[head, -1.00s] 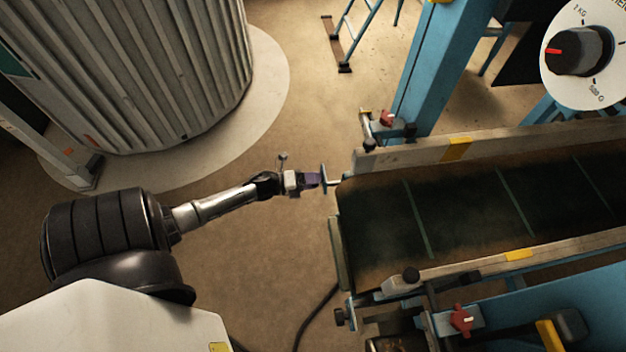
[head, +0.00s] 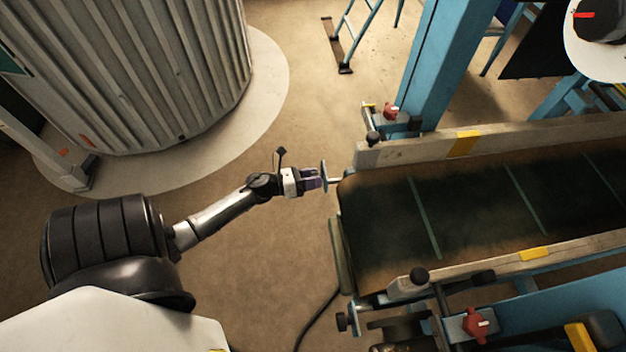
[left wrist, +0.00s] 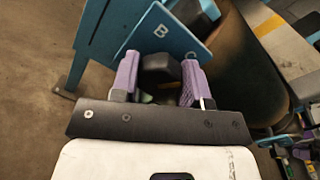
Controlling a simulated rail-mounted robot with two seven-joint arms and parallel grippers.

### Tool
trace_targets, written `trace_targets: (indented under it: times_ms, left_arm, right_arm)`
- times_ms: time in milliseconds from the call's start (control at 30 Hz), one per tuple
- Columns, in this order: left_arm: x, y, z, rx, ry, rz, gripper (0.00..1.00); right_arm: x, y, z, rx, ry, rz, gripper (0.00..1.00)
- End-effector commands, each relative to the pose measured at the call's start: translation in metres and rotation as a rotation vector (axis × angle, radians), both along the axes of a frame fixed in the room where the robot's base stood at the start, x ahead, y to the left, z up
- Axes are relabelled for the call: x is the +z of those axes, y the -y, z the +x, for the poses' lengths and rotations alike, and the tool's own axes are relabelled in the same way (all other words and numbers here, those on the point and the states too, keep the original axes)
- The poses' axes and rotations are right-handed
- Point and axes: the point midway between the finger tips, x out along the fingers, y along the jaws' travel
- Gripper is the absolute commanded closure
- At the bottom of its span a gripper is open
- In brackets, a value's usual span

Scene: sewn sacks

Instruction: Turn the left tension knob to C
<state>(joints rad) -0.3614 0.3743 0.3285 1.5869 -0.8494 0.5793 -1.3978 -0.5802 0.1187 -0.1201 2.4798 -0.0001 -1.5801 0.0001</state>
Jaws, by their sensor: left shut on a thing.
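The left tension knob (left wrist: 160,68) is dark and sits between the two purple fingers of my left gripper (left wrist: 158,82) in the left wrist view. A blue plate (left wrist: 176,42) marked with a white B stands right behind it and looks tilted in that view. In the head view, my left gripper (head: 312,178) is at the left end of the belt machine, shut on the knob in front of the blue plate (head: 324,176) seen edge-on. The fingers hide the knob there. My right gripper is not in view.
The dark belt (head: 460,210) runs right between wooden side rails. Red knobs show on the far (head: 390,112) and near (head: 478,324) sides. A white dial (head: 598,62) is cut off at top right. A ribbed grey drum (head: 130,70) stands behind my arm.

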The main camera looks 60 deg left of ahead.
Motion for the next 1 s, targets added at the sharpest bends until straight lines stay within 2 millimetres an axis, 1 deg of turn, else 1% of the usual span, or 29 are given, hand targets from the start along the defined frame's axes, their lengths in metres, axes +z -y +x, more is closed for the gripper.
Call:
trace_targets:
  times_ms: [33,300,800,833,1000]
  left_arm:
    - [-0.0020,0.0001,-0.0002,0.001,0.007,0.018,0.82]
    - [-0.0010,-0.0002,-0.0003,0.001,0.029,0.087,0.82]
    - [-0.0002,-0.0003,-0.0002,0.002,0.034,0.098,0.82]
    - [-0.0002,-0.0003,-0.0002,0.002,0.034,0.098,0.56]
    - [-0.0003,-0.0002,-0.0003,0.001,0.033,0.098,0.40]
  right_arm:
    - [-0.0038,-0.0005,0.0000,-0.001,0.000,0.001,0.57]
    - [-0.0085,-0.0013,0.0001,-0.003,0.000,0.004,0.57]
    - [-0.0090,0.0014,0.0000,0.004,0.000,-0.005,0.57]
    - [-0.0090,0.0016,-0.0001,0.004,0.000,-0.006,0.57]
    - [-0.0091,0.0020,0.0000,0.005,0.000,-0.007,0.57]
